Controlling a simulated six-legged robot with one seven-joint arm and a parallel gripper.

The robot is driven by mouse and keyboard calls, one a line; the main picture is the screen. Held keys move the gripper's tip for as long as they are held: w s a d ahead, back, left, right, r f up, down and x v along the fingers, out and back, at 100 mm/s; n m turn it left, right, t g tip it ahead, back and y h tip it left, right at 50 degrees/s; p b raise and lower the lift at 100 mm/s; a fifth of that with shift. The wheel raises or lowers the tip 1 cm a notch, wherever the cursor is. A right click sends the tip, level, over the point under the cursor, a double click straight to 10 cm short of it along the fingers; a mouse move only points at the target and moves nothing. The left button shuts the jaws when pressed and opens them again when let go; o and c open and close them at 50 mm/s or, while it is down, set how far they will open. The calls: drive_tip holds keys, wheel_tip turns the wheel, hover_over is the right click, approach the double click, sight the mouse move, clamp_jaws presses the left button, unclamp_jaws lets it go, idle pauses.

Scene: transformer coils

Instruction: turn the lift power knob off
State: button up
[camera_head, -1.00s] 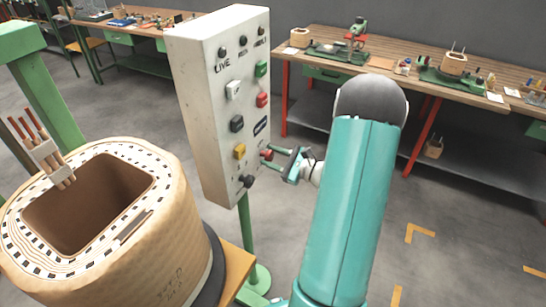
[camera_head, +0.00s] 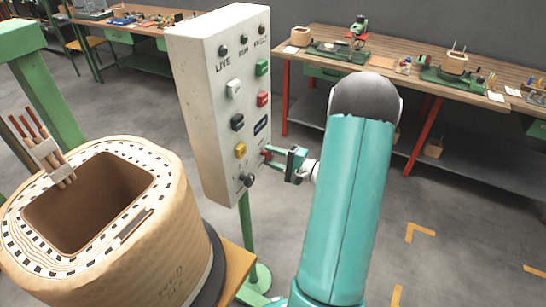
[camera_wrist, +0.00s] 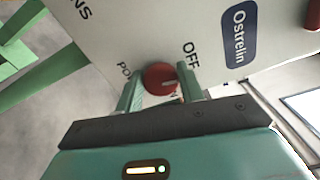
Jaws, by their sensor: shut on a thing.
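The red power knob (camera_wrist: 160,77) sits on the white control box (camera_head: 215,120), low on its front face. My gripper (camera_wrist: 158,84) has one finger on each side of the knob and is shut on it. A pale mark on the knob points rightward in the wrist view, below the printed word OFF (camera_wrist: 190,55). Part of the knob's label is hidden by the left finger. In the head view my gripper (camera_head: 272,154) reaches the box's front from the right and mostly covers the knob.
A large wound coil (camera_head: 165,250) stands at the lower left. Workbenches (camera_head: 400,70) line the back. The floor at right is clear.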

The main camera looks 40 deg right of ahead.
drive_tip(key=shift+n, duration=1.1)
drive_tip(key=o, duration=1)
drive_tip(key=v, duration=1.3)
drive_tip(key=shift+s, duration=0.4)
